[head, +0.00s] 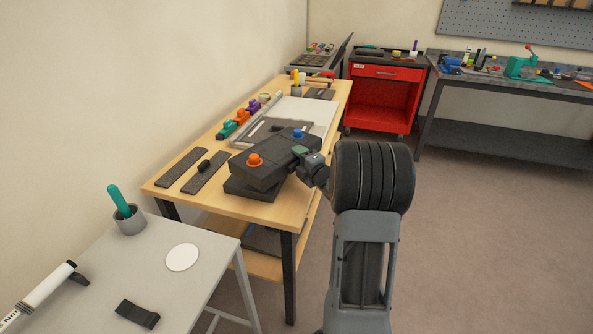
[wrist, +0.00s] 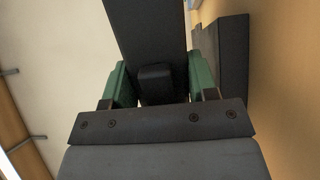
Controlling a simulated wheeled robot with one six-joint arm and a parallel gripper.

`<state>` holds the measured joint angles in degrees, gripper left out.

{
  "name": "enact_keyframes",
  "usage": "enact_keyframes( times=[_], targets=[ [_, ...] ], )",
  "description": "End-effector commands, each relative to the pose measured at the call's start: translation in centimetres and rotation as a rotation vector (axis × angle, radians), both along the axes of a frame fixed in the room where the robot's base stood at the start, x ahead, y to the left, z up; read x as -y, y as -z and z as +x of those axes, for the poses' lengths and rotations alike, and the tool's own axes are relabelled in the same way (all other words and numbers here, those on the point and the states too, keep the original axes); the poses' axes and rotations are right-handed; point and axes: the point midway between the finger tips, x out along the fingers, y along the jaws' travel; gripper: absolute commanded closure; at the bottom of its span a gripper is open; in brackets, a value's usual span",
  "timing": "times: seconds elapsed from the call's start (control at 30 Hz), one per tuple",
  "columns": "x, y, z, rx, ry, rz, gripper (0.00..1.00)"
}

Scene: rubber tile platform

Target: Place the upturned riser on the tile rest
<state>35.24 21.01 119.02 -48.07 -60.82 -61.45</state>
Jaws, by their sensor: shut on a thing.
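A dark slab (head: 257,157), which looks like the upturned riser, has an orange knob (head: 254,160) and a blue knob (head: 298,134) on its upper side. It is over a second dark block (head: 250,190), seemingly the tile rest, on the wooden table; whether they touch is unclear. My gripper (head: 300,153) is at the slab's right end. In the wrist view its green jaws (wrist: 156,85) are shut on a small dark block, with the slab (wrist: 148,30) beyond. Another dark piece (wrist: 222,60) shows to the right.
A grey table (head: 75,255) with a cup (head: 130,220) is in front left. Floor is clear at right.

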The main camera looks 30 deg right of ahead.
Motion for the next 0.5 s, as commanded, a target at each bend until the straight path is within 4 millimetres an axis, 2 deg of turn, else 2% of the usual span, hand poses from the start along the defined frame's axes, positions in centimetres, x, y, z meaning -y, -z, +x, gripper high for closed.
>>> enact_keyframes(
  times=[0.2, 0.4, 0.5],
  targets=[
    [-0.9, 1.1, 0.4, 0.003, -0.002, 0.002, 0.93],
    [-0.7, 3.6, 0.3, 0.002, 0.0, 0.002, 0.93],
    [-0.7, 3.9, 0.3, 0.004, 0.001, 0.0, 0.93]
  ],
)
